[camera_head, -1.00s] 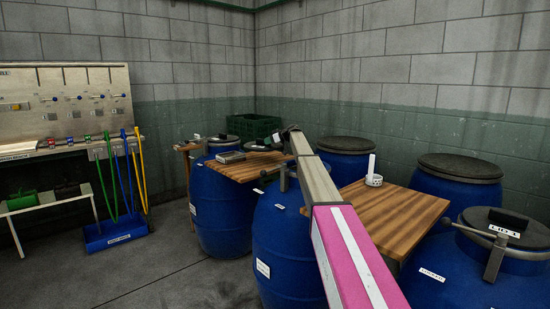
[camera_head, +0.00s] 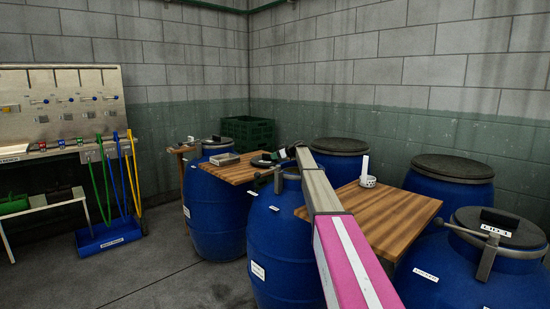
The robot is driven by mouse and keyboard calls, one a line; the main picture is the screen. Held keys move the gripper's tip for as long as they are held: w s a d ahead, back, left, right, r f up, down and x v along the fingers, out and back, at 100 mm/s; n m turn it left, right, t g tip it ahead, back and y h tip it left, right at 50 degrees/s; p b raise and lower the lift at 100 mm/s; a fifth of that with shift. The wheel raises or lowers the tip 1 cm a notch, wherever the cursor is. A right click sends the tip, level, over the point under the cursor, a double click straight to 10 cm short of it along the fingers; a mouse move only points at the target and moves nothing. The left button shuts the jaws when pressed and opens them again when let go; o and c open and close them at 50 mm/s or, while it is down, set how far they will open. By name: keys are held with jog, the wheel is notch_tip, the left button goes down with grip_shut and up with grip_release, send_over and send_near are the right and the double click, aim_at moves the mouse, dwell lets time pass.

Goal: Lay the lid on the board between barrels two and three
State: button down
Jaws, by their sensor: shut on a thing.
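My arm reaches away from me, and my gripper (camera_head: 283,154) is at its far end, small and partly hidden by the arm. It is shut on a dark round lid (camera_head: 263,160), which is low over the right part of the far wooden board (camera_head: 228,172). I cannot tell whether the lid touches the board. This board spans from the middle blue barrel (camera_head: 282,235) to the left blue barrel (camera_head: 213,205).
A small grey box (camera_head: 224,159) lies on the far board. A nearer board (camera_head: 395,220) carries a white cup with a brush (camera_head: 367,180). A lidded barrel labelled LOT 1 (camera_head: 465,275) stands front right. A green crate (camera_head: 247,131) and lidded barrels (camera_head: 452,183) stand behind. Open floor lies left.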

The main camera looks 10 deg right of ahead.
jog(key=c, duration=1)
grip_release()
jog(key=shift+c, duration=0.2)
jog(key=v, duration=1.2)
jog(key=shift+r, duration=0.15)
